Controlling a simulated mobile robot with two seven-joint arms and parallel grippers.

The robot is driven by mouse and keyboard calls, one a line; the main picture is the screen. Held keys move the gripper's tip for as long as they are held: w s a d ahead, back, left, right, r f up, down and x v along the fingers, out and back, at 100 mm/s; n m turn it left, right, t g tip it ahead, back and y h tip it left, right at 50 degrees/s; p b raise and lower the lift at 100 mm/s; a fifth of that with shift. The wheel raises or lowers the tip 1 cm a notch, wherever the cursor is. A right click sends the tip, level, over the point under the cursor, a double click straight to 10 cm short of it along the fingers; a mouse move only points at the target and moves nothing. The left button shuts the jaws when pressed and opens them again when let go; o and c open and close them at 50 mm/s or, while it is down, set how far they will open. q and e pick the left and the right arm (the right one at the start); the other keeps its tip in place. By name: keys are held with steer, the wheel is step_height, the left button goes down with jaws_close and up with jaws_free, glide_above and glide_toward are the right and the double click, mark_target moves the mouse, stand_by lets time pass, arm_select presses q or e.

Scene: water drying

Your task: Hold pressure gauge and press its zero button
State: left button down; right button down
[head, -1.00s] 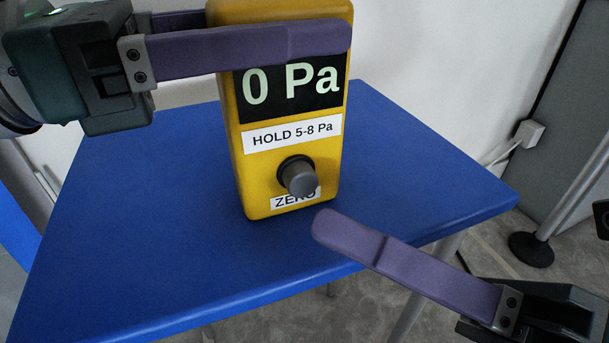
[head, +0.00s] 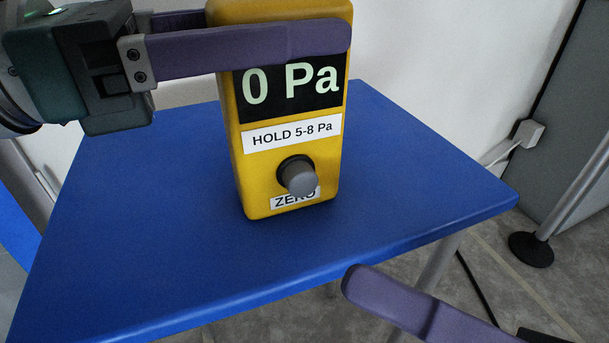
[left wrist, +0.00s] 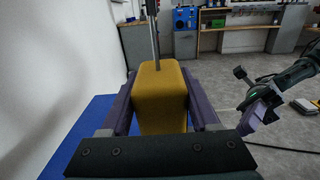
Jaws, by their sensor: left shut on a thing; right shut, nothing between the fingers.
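The yellow pressure gauge (head: 262,165) stands upright at the blue table. Its display (head: 290,88) reads "0 Pa", above a label "HOLD 5-8 Pa". The grey zero button (head: 300,178) sticks out low on its front, over a "ZERO" label. My left gripper (head: 335,36) is shut on the upper part of the gauge, one finger across its front. The left wrist view shows the gauge (left wrist: 160,98) between both fingers. My right gripper (head: 360,284) is shut and empty, below and right of the button and apart from it.
The blue table (head: 130,220) is clear around the gauge. A white wall is behind it. A pole with a round black base (head: 531,249) stands on the floor at the right. In the left wrist view, a workbench (left wrist: 240,27) stands far back.

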arm_select(q)
steer(key=shift+c, duration=0.2)
jaws_free()
